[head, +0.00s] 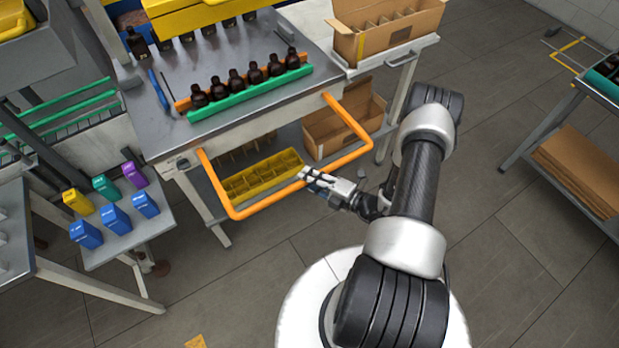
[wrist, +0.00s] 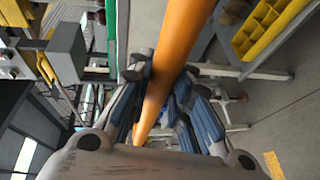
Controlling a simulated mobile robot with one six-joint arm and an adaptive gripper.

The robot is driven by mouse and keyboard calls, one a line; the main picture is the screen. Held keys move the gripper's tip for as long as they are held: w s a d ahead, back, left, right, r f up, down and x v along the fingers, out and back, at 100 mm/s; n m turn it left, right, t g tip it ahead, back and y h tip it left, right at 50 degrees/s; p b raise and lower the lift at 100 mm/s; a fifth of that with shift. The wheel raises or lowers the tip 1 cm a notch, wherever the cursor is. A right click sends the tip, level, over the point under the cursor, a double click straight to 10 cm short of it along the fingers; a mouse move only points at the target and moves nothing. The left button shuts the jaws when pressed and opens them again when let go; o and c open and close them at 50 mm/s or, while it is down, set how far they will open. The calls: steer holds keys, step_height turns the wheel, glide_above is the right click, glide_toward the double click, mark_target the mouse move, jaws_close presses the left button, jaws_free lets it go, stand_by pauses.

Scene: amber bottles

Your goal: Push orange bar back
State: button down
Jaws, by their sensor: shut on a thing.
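The orange bar (head: 268,205) is a U-shaped rail that sticks out from the front of the metal workbench (head: 160,128). Its two side arms meet the bench front and its long front stretch faces my base. My gripper (head: 312,176) is at the right part of that front stretch. In the wrist view the orange bar (wrist: 172,60) runs between the two blue-padded fingers of my gripper (wrist: 160,95). The fingers are closed around it, one on each side. The exact contact is partly hidden by the fingers.
Amber bottles (head: 235,82) stand in a row between green and orange rails on the bench. A yellow divided crate (head: 262,178) and a cardboard box (head: 325,130) sit on the lower shelf behind the bar. Small coloured boxes (head: 115,218) stand on a side table at left. Open floor lies at right.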

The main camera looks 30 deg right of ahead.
steer(key=shift+w, duration=0.1)
steer(key=w+b, duration=0.9)
steer(key=w, duration=1.3)
steer(key=shift+w+a+r, duration=0.15)
steer(key=shift+w+a, duration=0.05)
steer(key=shift+a, duration=0.2)
steer(key=c, duration=1.9)
jaws_free()
steer(key=shift+r, duration=0.1)
steer(key=shift+o, duration=1.3)
steer(key=shift+w+f, duration=0.2)
steer(key=shift+o, duration=1)
steer(key=shift+s, duration=0.1)
